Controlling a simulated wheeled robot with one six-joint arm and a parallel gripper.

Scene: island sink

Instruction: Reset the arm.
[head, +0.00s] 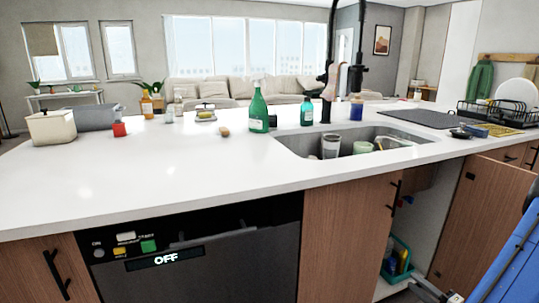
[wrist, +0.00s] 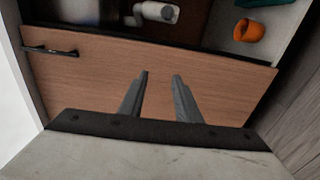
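My gripper (wrist: 161,76) is open and empty in the wrist view, its two grey fingers apart in front of a wooden cabinet door (wrist: 95,70). I cannot tell whether the fingers touch the door. A black handle (wrist: 50,50) is at the door's left end. In the head view my blue arm comes in at the lower right, low beside the open cabinet (head: 418,225) under the sink. The gripper's tip (head: 425,289) is only partly in view there, near the bottom edge.
The opened door (head: 475,215) stands right of the cabinet. Inside is a teal caddy (head: 398,262) with bottles; the wrist view shows an orange object (wrist: 249,30) and a white pipe (wrist: 157,12). Above, the white counter (head: 150,175) holds a sink (head: 290,143), bottles and a dish rack (head: 490,112).

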